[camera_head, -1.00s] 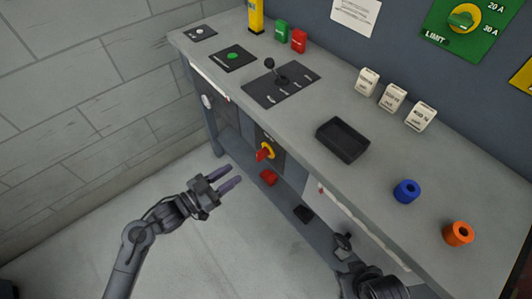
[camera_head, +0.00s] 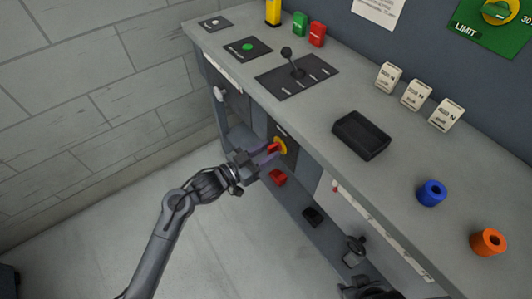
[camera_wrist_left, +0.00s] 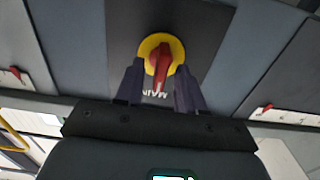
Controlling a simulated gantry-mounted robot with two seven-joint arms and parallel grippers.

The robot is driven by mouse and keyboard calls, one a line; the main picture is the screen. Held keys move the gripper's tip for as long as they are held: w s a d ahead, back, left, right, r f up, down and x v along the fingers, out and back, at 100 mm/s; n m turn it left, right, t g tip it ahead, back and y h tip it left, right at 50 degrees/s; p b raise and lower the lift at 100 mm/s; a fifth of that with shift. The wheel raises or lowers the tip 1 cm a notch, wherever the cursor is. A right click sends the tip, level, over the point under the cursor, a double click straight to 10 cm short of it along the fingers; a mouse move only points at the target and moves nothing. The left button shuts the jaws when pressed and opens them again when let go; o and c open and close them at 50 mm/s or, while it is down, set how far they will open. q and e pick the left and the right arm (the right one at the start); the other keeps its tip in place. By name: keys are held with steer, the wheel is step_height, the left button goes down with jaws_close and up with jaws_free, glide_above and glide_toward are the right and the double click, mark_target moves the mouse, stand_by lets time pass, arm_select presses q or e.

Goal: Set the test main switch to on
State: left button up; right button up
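The main switch is a red handle on a yellow disc (camera_head: 281,146), on a dark panel on the front of the bench. In the left wrist view the red handle (camera_wrist_left: 160,62) stands nearly upright, slightly tilted, on its yellow disc, with "MAIN" lettering partly hidden below it. My left gripper (camera_head: 268,154) is at the switch, its two fingers apart on either side of the handle. In the left wrist view the left gripper (camera_wrist_left: 158,85) shows gaps between each finger and the handle.
The bench top (camera_head: 310,110) carries a lever panel (camera_head: 297,77), a black tray (camera_head: 361,135), white blocks, a blue ring (camera_head: 431,193) and an orange ring (camera_head: 488,242). A red object (camera_head: 278,177) lies on the ledge below the switch. The floor to the left is clear.

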arm_select(q)
jaws_close()
